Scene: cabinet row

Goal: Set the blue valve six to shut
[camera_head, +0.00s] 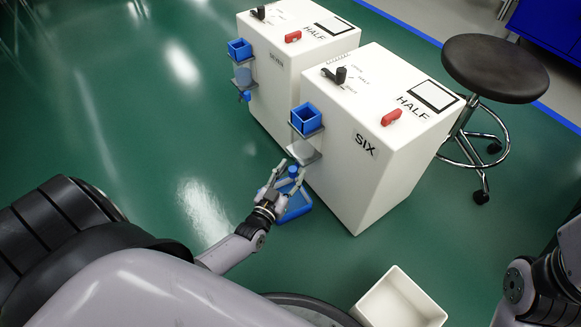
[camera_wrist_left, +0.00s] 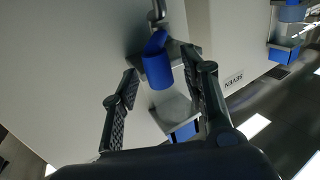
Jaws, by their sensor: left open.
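The white cabinet marked SIX (camera_head: 371,128) stands right of centre in the head view. On its left side are an open blue box (camera_head: 306,119), a shelf with a pale container, and the small blue valve (camera_head: 293,171) low down. My left gripper (camera_head: 284,176) is open at this valve, its fingers to either side. In the left wrist view the blue valve (camera_wrist_left: 160,74) shows between the two fingertips of the left gripper (camera_wrist_left: 166,76). I cannot tell whether a finger touches it. The valve's setting is not clear. My right gripper is out of view.
The cabinet marked SEVEN (camera_head: 278,84) stands behind, with its own blue parts. A blue tray (camera_head: 300,209) lies on the floor beneath the gripper. A white bin (camera_head: 381,294) is at the front; a dark stool (camera_head: 492,66) stands right. Green floor on the left is clear.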

